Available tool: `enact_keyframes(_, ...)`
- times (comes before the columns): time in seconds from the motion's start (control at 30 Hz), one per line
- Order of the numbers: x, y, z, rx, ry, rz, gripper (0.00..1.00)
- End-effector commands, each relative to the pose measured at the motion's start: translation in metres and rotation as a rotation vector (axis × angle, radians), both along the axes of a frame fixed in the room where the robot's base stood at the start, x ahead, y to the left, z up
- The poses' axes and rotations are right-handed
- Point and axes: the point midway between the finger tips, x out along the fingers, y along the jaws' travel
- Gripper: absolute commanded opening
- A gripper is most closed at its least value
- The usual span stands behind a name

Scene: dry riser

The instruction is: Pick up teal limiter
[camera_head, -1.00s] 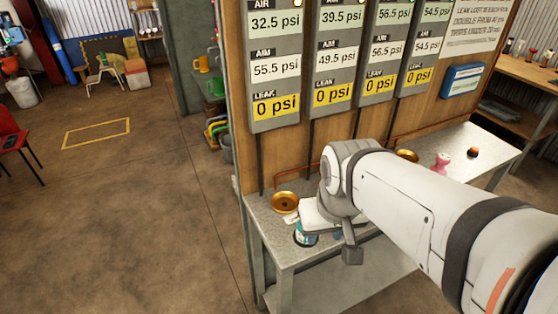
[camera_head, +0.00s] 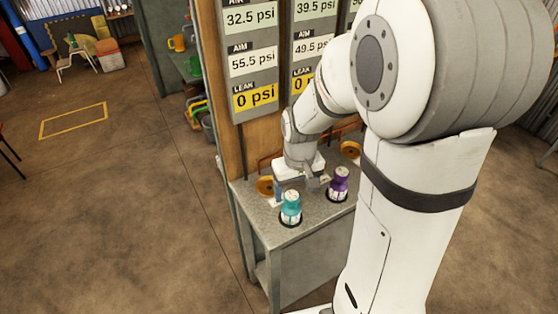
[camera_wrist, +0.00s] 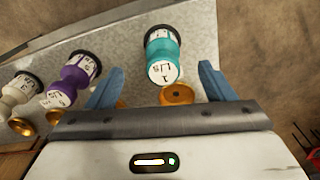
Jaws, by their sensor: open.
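The teal limiter (camera_head: 291,207) stands upright on the front left part of the grey bench, with a dark ring at its foot. In the wrist view the teal limiter (camera_wrist: 163,55) is ahead of the jaws, roughly midway between them but beyond their tips. My gripper (camera_wrist: 158,85) is open and empty, its two blue fingers spread apart. In the head view my gripper (camera_head: 297,190) is low over the bench, just behind the teal limiter and beside the purple limiter (camera_head: 339,184). My arm hides much of the right side of the bench.
The purple limiter also shows in the wrist view (camera_wrist: 70,82), with a white limiter (camera_wrist: 20,92) further left. Brass fittings (camera_head: 266,186) sit along the bench back, below the gauge panel (camera_head: 252,60). The bench's left edge is close to the teal limiter.

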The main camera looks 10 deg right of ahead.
Motion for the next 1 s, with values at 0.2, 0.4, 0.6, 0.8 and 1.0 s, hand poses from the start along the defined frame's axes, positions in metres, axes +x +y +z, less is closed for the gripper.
enact_keyframes(0.2, 0.015, -0.001, -0.020, 0.001, 0.038, 0.023, 0.76)
enact_keyframes(0.4, 0.016, -0.001, -0.039, 0.002, 0.042, 0.027, 0.76)
enact_keyframes(0.6, 0.018, 0.001, -0.056, 0.002, 0.042, 0.028, 0.76)
enact_keyframes(0.8, 0.021, 0.007, -0.080, 0.001, 0.044, 0.028, 0.76)
enact_keyframes(1.0, 0.021, 0.006, -0.099, 0.001, 0.041, 0.028, 0.76)
